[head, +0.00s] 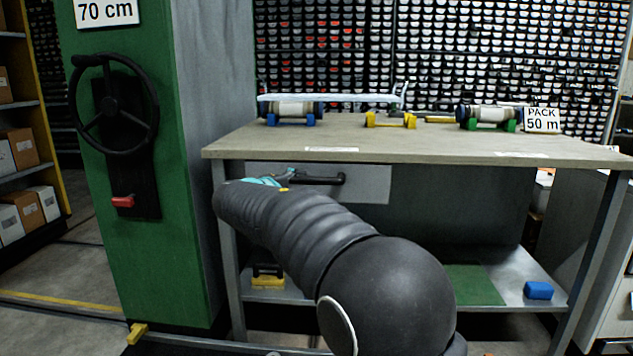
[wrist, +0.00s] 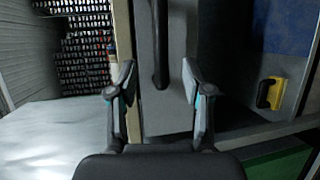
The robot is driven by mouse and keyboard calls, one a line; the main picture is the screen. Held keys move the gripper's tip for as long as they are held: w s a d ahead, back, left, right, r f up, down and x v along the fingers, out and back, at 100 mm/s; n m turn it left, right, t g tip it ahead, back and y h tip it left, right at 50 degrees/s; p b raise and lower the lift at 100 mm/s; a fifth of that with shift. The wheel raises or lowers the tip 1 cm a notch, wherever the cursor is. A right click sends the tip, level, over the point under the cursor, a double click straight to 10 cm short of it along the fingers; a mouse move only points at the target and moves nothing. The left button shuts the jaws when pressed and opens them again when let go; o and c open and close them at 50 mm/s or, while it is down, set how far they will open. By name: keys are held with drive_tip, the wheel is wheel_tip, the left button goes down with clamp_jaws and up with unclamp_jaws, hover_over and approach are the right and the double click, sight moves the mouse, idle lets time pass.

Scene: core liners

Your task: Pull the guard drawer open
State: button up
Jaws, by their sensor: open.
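The grey drawer front (head: 372,186) sits under the bench top at its left side and looks flush with it. Its black bar handle (head: 325,180) shows just right of my gripper. In the wrist view the drawer front (wrist: 165,115) runs up the picture, with the handle (wrist: 160,50) upright in the upper middle. My gripper (wrist: 158,72) is open and empty. The handle's lower end appears between its two fingertips, touching neither; the depth gap is unclear. In the head view my arm hides most of the gripper and the drawer's lower left part.
The bench top (head: 430,146) overhangs the drawer and carries rollers on coloured cradles. A green column with a black handwheel (head: 115,105) stands close on the left. The lower shelf (head: 400,288) holds a yellow-and-black item (head: 267,277) and a blue block (head: 538,290).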

sight(315, 182)
drive_tip(key=p+x, duration=0.1)
drive_tip(key=x, duration=0.9)
drive_tip(key=shift+w+f, duration=0.1)
drive_tip(key=shift+f, duration=0.05)
clamp_jaws()
